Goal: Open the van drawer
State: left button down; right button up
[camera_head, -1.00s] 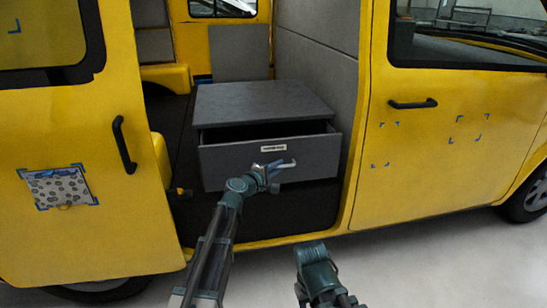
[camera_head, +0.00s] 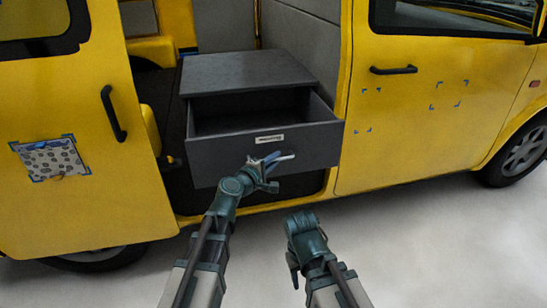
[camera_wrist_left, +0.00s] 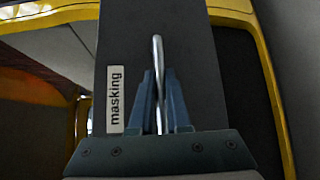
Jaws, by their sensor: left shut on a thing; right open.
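The grey van drawer (camera_head: 300,146) is pulled well out of its cabinet (camera_head: 245,72), and its empty inside shows from above. A white label (camera_head: 270,139) is on its front; in the left wrist view the label (camera_wrist_left: 115,100) reads "masking". My left gripper (camera_head: 268,168) is at the drawer front, just below the label. In the left wrist view its blue fingers (camera_wrist_left: 160,103) are shut on the thin metal handle (camera_wrist_left: 158,50). My right gripper (camera_head: 295,270) hangs low in front of the van, apart from the drawer; its fingers are mostly hidden.
The yellow sliding door (camera_head: 85,140) with a black handle stands open at the left. The yellow front door (camera_head: 430,120) is shut at the right. The door sill lies under the drawer. The pale floor (camera_head: 420,240) in front is clear.

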dwell(0.3)
pick_arm(q)
jog(key=c, duration=0.9)
grip_release()
jog(key=shift+s, duration=0.15)
